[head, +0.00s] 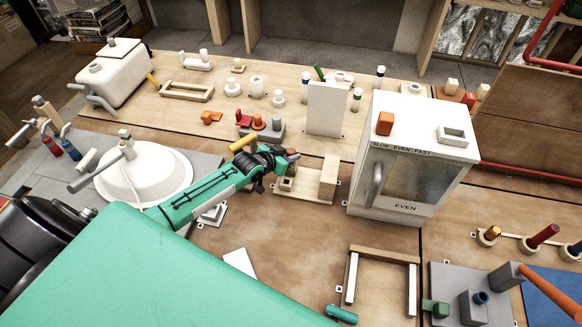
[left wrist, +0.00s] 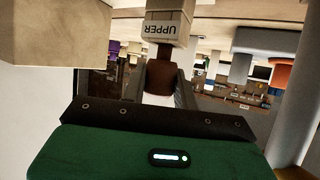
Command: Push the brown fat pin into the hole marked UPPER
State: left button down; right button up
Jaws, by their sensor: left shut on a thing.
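The brown fat pin (left wrist: 160,72) is between the fingers of my left gripper in the left wrist view. Its narrower end points at the pale block marked UPPER (left wrist: 168,28), whose lettering appears upside down. The pin's end meets the block's edge in the picture; I cannot tell whether it touches or has entered the hole, which is hidden. In the head view my left gripper (head: 283,160) is shut on the pin, just over the wooden stand (head: 305,192) with its upright blocks. My right gripper is not in view.
A white oven-like box (head: 408,160) stands right of the wooden stand. A white upright panel (head: 326,108) stands behind it. A grey base with red and orange pegs (head: 262,132) lies behind my gripper.

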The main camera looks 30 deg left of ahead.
pick_arm(q)
jog(key=shift+f, duration=0.35)
jog(key=shift+f+b, duration=0.5)
jog(key=shift+b, duration=0.05)
dwell(0.6)
jog(key=c, duration=1)
grip_release()
jog(key=shift+s, duration=0.1)
jog(key=b+v, duration=0.2)
jog(key=v, duration=1.1)
jog(key=shift+s+a+r, duration=0.2)
jog(key=shift+s, duration=0.05)
